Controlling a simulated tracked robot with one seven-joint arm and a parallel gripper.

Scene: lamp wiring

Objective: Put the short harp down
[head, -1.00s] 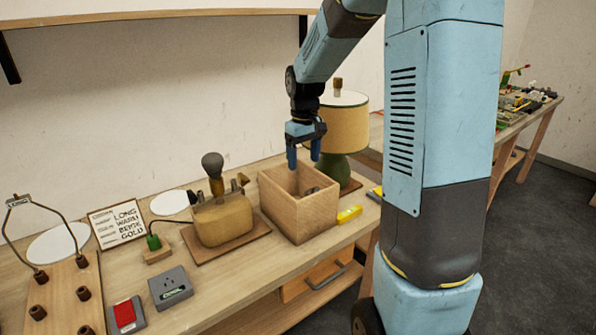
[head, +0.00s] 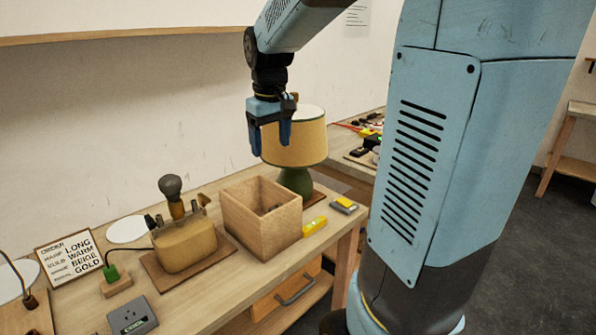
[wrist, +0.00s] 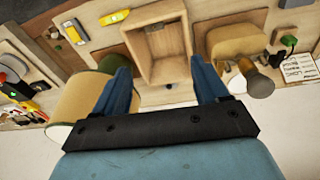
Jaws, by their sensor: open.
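My gripper (head: 270,148) is open and empty, above the open wooden box (head: 235,222) on the bench. In the wrist view, its two blue fingers (wrist: 160,68) are spread apart, with the box (wrist: 187,40) beyond them. Something small and dark lies on the floor of the box (head: 270,208); I cannot tell for sure that it is the short harp. A bent wire piece (head: 12,268), perhaps a harp, is cut off at the left edge.
A lamp with a tan shade (head: 295,142) stands just behind the box. An order card (head: 70,258) and a grey outlet block (head: 132,315) are farther left.

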